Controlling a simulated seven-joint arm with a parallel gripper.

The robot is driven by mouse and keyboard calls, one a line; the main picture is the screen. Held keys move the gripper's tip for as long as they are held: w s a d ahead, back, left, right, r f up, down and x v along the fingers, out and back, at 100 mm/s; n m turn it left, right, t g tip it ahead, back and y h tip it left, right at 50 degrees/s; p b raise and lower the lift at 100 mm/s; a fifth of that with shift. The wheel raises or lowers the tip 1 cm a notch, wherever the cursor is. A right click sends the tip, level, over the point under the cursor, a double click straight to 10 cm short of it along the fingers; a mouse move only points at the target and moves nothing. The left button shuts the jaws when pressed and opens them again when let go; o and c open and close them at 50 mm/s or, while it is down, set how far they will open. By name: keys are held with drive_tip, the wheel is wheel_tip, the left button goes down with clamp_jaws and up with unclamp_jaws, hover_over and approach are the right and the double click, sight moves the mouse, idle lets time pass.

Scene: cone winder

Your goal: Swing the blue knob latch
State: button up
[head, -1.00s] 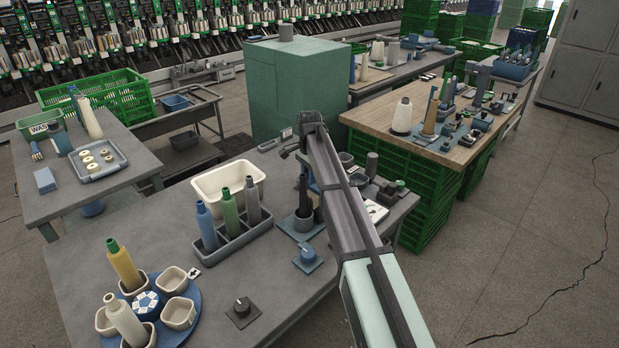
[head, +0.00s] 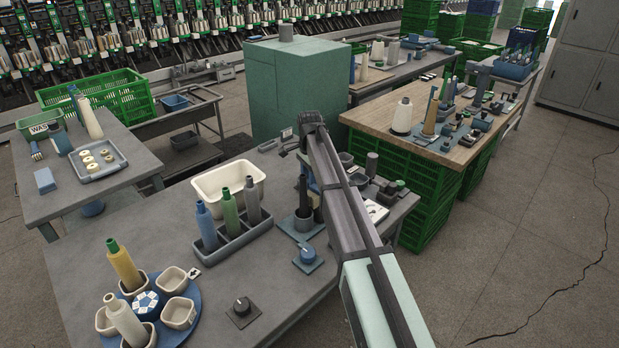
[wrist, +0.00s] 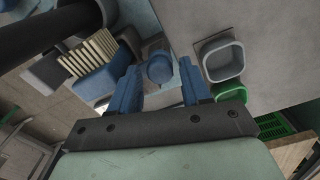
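In the wrist view a rounded blue knob (wrist: 160,67) stands on a pale blue-grey plate, between the tips of my gripper's two blue fingers (wrist: 160,84). The fingers are spread, with a narrow gap on each side of the knob, so the gripper looks open and around it, not clamped. How deep the fingertips reach beside it is hard to tell. In the head view my arm hides the fingertips and this knob. Another blue knob (head: 307,251), with a pointer mark, sits on a blue plate nearer the front of the grey table.
In the wrist view a grey cup (wrist: 222,60) and a green cup (wrist: 230,92) lie right of the fingers; a blue brush with pale bristles (wrist: 92,56) lies left. The head view shows a bottle rack (head: 232,240), a cream bin (head: 228,180) and a black knob (head: 241,307).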

drive_tip(key=shift+o, duration=0.6)
wheel_tip(320, 180, up, 14)
drive_tip(key=shift+d+f, duration=0.1)
drive_tip(key=shift+f, duration=0.05)
idle(0.4)
